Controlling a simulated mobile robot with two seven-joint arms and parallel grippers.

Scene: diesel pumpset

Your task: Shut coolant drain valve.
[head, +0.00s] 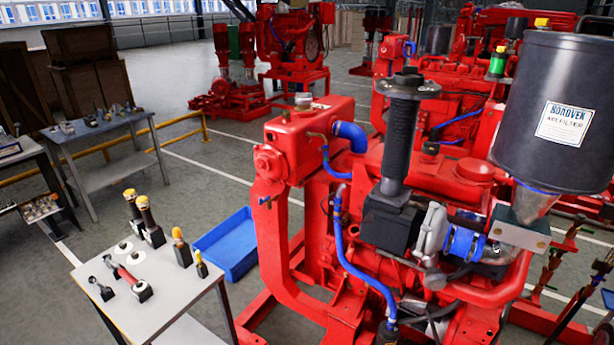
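The red pumpset engine (430,178) fills the middle and right of the head view. Its red coolant tank (325,117) stands at the left end, with a cap on top and a thick blue hose (350,135) at its side. A small blue handle (265,200) sticks out low on the tank's left end; it may be the coolant drain valve, but it is too small to tell whether it is open or shut. A brass fitting (318,137) sits on the tank's near side. Neither of my grippers is in view.
A grey table (180,290) with several upright tools stands at the front left. A blue bin (228,240) lies on the floor between it and the engine. A black air filter (550,105) rises at the right. Other benches, yellow rails and red pumpsets stand behind.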

